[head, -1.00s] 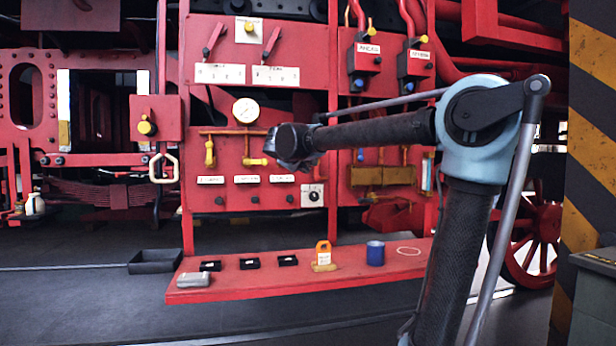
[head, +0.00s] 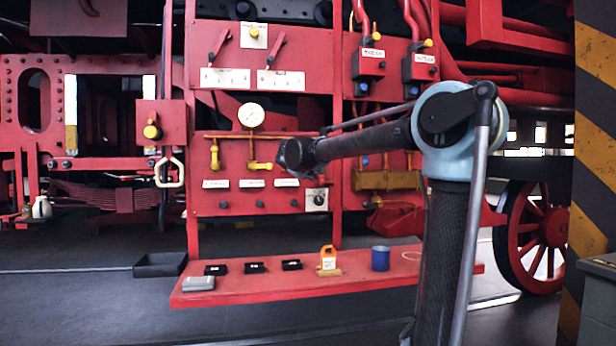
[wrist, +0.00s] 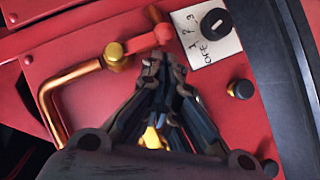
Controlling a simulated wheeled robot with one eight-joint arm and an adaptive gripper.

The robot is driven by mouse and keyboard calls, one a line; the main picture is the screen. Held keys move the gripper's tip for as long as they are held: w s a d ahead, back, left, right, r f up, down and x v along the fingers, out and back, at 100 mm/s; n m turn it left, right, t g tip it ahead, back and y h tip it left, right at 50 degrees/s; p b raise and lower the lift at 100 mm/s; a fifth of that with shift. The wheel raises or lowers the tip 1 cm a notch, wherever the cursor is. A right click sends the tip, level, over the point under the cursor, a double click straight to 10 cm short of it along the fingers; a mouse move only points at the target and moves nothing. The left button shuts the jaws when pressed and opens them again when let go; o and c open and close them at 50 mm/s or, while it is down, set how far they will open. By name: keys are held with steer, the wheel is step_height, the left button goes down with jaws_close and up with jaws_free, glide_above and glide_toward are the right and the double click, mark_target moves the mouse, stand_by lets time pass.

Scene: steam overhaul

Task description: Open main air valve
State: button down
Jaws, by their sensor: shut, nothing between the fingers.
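Two yellow lever valves sit on the red panel under the round gauge in the head view. The left lever (head: 214,155) hangs down. The other lever (head: 258,166) lies level, pointing right towards my gripper (head: 287,155). The labels below are too small to read, so I cannot tell which is the main air valve. In the wrist view my gripper (wrist: 150,68) is shut and empty in front of the panel, close to a copper pipe (wrist: 62,88) with a brass fitting (wrist: 115,54). A yellow part (wrist: 152,138) shows between the fingers, mostly hidden.
A rotary switch plate (wrist: 209,35) marked OFF, 1, 2, 3 and a black knob (wrist: 240,89) are near my gripper. A pressure gauge (head: 251,115) is above the levers. A red shelf (head: 330,281) with a blue cup (head: 380,258) and small items juts out below.

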steer(key=x, duration=0.3)
